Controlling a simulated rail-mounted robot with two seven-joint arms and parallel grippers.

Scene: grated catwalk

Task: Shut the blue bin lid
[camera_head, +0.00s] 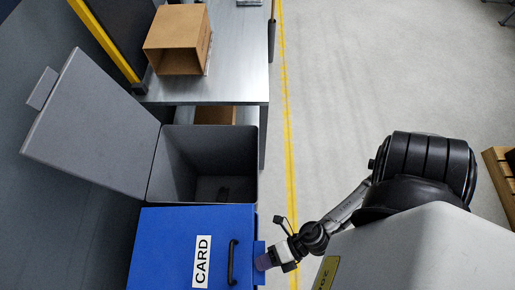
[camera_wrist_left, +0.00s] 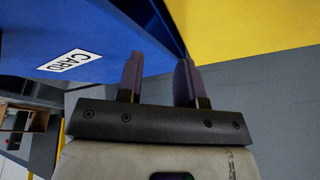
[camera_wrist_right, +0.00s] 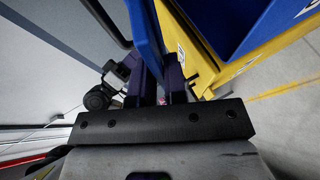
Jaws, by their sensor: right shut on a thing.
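The blue bin lid (camera_head: 165,250) with a white CARD label and a dark handle lies at the bottom of the head view. I cannot tell whether it is fully down on its bin. My right gripper (camera_head: 264,262) is at the blue tab (camera_head: 259,249) on the lid's right edge. In the right wrist view, the right gripper (camera_wrist_right: 155,82) is shut on this blue tab (camera_wrist_right: 145,38). In the left wrist view, the CARD-labelled blue lid (camera_wrist_left: 110,28) is beyond my left gripper (camera_wrist_left: 158,80), whose fingers are apart and empty. The left gripper is outside the head view.
A grey bin (camera_head: 252,165) stands open beyond the blue lid, its grey lid (camera_head: 95,125) raised to the left. A metal table (camera_head: 235,70) holds a cardboard box (camera_head: 177,38). Yellow surfaces show in both wrist views.

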